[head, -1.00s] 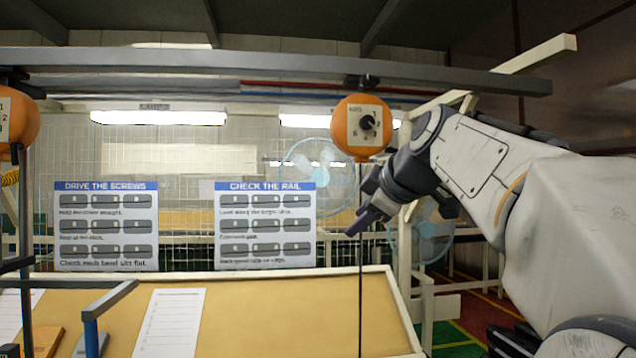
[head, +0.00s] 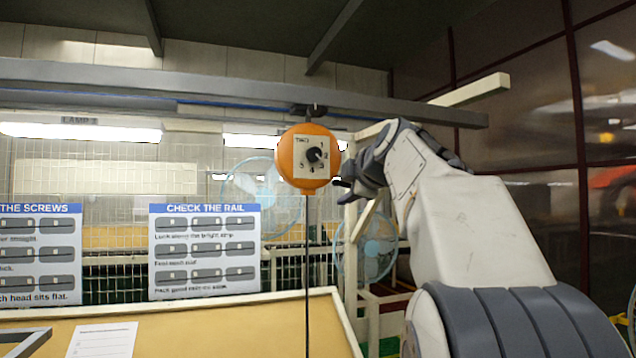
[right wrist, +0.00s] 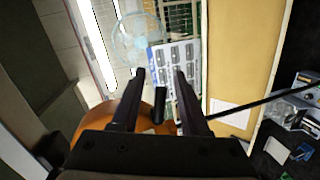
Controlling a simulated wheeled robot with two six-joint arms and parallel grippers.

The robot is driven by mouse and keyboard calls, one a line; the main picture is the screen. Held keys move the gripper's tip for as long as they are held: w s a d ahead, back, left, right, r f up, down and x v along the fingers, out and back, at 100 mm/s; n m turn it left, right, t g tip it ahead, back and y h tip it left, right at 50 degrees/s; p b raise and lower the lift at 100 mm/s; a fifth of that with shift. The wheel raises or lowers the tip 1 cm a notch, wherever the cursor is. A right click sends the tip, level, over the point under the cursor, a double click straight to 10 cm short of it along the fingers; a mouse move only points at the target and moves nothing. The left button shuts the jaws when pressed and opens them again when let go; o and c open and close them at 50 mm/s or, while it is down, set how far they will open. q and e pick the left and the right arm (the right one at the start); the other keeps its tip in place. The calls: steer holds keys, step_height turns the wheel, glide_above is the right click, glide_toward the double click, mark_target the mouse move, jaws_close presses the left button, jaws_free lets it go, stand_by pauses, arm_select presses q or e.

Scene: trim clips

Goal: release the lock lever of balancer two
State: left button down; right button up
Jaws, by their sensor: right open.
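Balancer two (head: 290,164) is an orange round housing marked TWO, hanging from the overhead rail. A black pointer knob (head: 315,155) sits on its pale numbered plate. My right gripper (head: 341,183) is at the balancer's right side, near its lower edge. In the right wrist view my right gripper (right wrist: 160,85) is open, with two dark parallel fingers. A short dark lever-like part (right wrist: 159,104) shows between them, with a gap on each side, in front of the orange housing (right wrist: 88,122). I cannot tell how deep it sits between the fingers. My left gripper is out of view.
The overhead rail (head: 200,88) runs above the balancer. A thin dark cable (head: 307,260) hangs below it. A tan bench board (head: 240,325) with a paper sheet (head: 103,340) lies below. Instruction signs (head: 204,250) and fans (head: 262,190) stand behind.

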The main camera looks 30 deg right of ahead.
steer(key=shift+w+d+f, duration=0.1)
steer(key=shift+w, duration=0.35)
steer(key=shift+c, duration=0.3)
jaws_close()
steer(key=shift+f, duration=0.1)
steer(key=shift+w+a+f+m+t+y+b, duration=0.1)
steer(key=shift+a+f+m+t+y+b, duration=0.2)
steer(key=shift+a+m+y+b, duration=1.05)
steer(key=shift+w+d+f+m+t+b, duration=0.15)
steer(key=shift+d+f+m+t+b, duration=0.3)
steer(key=shift+m, duration=1.85)
steer(key=shift+w+a+f+m+t+y+b, duration=0.1)
steer(key=shift+a+m+y+b, duration=0.75)
steer(key=shift+m, duration=1)
steer(key=shift+d, duration=0.2)
